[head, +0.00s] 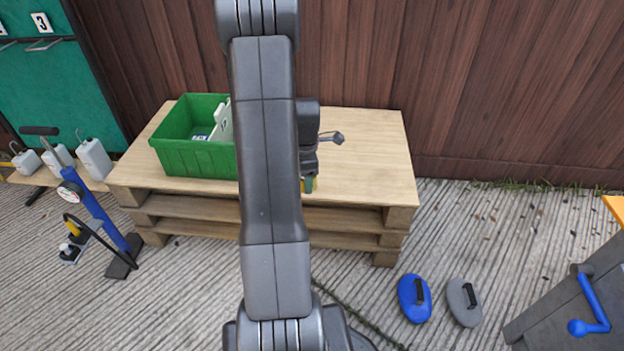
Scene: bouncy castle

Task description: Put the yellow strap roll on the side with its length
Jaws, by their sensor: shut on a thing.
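My gripper (309,174) is mostly hidden behind my own arm, near the front edge of the wooden pallet table. It is shut on a small yellow and green thing (315,185), which looks like the yellow strap roll; only a sliver of it shows. I cannot tell whether it touches the table. The green crate (190,158) stands on the left of the table, left of my gripper. A white divider (223,122) with a mark stands inside it, and a small label shows beside the divider. My arm hides the crate's right end.
The pallet table (370,150) is bare on its right. A blue pump (98,215) and white canisters (94,158) stand at left. Blue (409,299) and grey (461,306) handled pads lie on the ground. A dark box with a blue crank (590,312) is at lower right.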

